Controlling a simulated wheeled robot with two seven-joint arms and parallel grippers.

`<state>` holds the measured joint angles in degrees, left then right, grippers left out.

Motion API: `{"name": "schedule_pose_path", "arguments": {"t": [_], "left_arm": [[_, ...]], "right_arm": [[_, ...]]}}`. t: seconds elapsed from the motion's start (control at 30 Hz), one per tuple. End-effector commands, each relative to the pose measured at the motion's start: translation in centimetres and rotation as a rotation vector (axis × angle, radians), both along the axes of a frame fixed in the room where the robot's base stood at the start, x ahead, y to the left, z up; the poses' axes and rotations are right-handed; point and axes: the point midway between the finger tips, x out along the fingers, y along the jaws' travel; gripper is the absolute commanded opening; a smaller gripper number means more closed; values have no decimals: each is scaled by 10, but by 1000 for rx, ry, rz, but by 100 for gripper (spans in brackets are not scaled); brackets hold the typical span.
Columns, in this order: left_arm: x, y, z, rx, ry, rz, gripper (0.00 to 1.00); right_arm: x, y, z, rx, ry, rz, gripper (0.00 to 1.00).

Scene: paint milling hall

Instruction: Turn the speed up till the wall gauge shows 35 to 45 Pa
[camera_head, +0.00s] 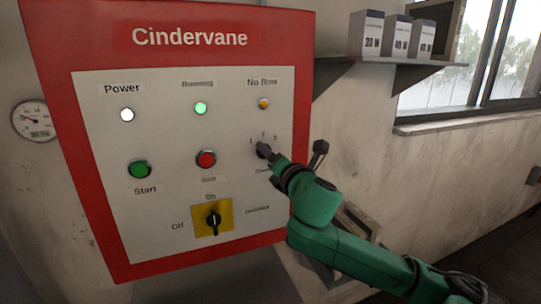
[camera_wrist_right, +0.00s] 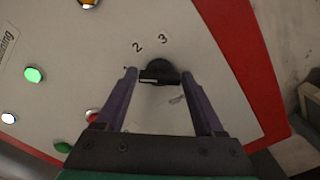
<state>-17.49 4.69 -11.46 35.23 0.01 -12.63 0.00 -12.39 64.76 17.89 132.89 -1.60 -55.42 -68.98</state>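The black speed knob (camera_head: 264,150) sits at the right of the red and white Cindervane panel, under the numbers 1, 2 and 3. In the right wrist view the knob (camera_wrist_right: 159,73) lies between the two fingertips of my right gripper (camera_wrist_right: 159,76), which are spread wide, one on each side. Whether they touch it is unclear. In the head view my right gripper (camera_head: 272,157) is at the knob and partly covers it. The round wall gauge (camera_head: 34,120) hangs left of the panel; its reading is too small to tell. My left gripper is out of view.
The power lamp (camera_head: 127,115) and green running lamp (camera_head: 200,108) are lit; the no-flow lamp (camera_head: 264,104) looks amber. Start (camera_head: 139,169) and red (camera_head: 206,159) buttons and the yellow isolator (camera_head: 213,218) are near. A shelf (camera_head: 380,72) with boxes is at right.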

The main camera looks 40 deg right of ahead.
Motion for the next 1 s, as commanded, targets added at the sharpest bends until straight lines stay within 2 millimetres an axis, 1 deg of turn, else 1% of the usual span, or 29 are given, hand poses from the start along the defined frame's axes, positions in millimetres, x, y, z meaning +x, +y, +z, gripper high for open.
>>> {"name": "schedule_pose_path", "arguments": {"t": [0.03, 0.07, 0.1, 0.13, 0.37, 0.57, 0.77, 1.0], "left_arm": [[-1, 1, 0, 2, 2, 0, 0], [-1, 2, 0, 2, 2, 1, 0], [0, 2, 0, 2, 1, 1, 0], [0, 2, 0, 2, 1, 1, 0], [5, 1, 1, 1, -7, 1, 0], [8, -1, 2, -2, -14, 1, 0], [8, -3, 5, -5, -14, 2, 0], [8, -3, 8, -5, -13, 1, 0]], "right_arm": [[0, 1, 1, -2, -4, 4, 43], [0, 1, 1, -3, -4, 5, 31], [0, 1, 2, -3, -4, 5, 16], [0, 1, 2, -3, -4, 5, 14], [0, 1, 2, 2, -7, 4, 14], [0, 1, 2, 43, -22, 4, 14], [0, 0, 3, 147, -59, 4, 14], [0, 0, 3, 332, -126, 4, 14]]}}
